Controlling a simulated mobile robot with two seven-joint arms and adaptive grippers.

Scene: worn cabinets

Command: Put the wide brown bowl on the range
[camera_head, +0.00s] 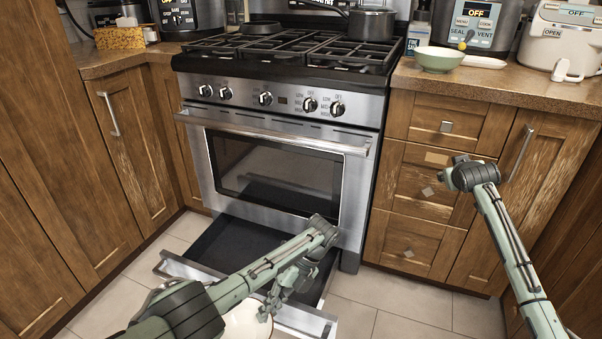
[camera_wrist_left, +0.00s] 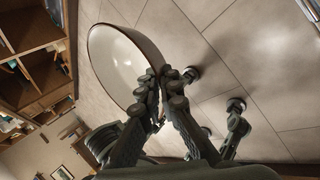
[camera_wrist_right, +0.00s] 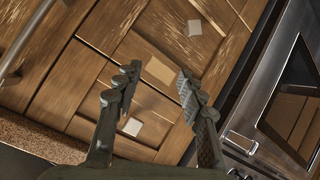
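The wide brown bowl (camera_wrist_left: 118,62) has a brown outside and a pale inside. In the left wrist view it is tilted above the floor, with its rim between the fingers of my left gripper (camera_wrist_left: 163,76), which are closed on it. In the head view, my left gripper (camera_head: 278,292) is low in front of the range, and the bowl (camera_head: 248,320) shows partly behind my arm. The range (camera_head: 362,122) stands at the centre, with black grates on top. My right gripper (camera_wrist_right: 158,76) is open and empty before the drawers right of the range.
A pot (camera_head: 371,24) and a dark pan (camera_head: 267,27) occupy the back of the cooktop; the front grates are clear. The drawer (camera_head: 300,319) under the oven is pulled out near my left arm. A green bowl (camera_head: 438,60) and appliances stand on the right counter (camera_head: 490,84).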

